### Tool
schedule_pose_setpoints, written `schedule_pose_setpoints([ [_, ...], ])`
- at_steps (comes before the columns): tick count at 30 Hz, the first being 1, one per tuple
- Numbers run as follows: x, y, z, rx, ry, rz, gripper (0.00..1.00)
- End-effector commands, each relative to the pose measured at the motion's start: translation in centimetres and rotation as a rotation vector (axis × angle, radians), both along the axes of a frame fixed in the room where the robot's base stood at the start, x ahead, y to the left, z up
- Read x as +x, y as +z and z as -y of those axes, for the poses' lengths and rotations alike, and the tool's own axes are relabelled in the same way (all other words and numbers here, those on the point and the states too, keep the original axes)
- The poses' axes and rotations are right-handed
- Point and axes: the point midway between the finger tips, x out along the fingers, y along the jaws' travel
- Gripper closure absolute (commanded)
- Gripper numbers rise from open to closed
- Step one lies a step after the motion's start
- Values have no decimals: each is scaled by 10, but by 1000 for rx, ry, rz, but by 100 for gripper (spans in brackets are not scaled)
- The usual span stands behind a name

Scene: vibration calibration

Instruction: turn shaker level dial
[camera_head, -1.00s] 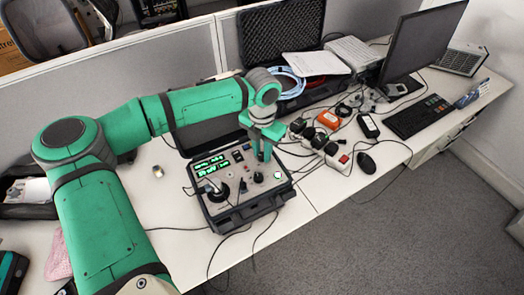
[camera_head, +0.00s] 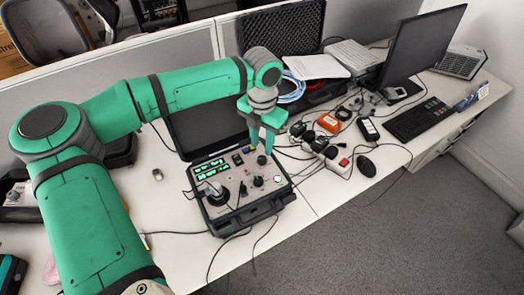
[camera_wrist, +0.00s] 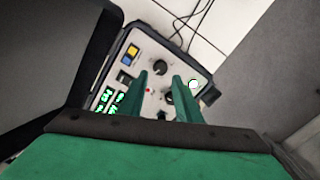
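The calibration unit is an open black case (camera_head: 243,219) with a light panel, green lit displays (camera_head: 209,168) and several knobs. One black dial (camera_head: 258,181) stands near the panel's right side, and another (camera_head: 262,160) is behind it, just under my fingers. My gripper (camera_head: 261,149) hangs above the panel's back right part, fingers down and apart. In the wrist view my gripper (camera_wrist: 161,78) is open and empty, with a large black dial (camera_wrist: 160,68) showing beyond and between the fingertips. A smaller dark knob (camera_wrist: 169,97) shows between the fingers. I cannot read which dial is the level dial.
A dark cylinder (camera_head: 213,187) stands at the panel's left. The raised case lid (camera_head: 205,127) is behind the panel. A monitor (camera_head: 424,43) and keyboard (camera_head: 418,119) are farther right.

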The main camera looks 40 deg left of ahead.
Motion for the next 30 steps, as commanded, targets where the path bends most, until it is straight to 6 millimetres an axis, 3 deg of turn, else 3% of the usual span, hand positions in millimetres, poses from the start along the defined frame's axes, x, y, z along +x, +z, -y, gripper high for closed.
schedule_pose_setpoints([
  [3,1,21,0,2,-2,2,69],
  [9,1,42,1,1,-3,1,69],
  [30,1,46,1,-1,-2,0,69],
])
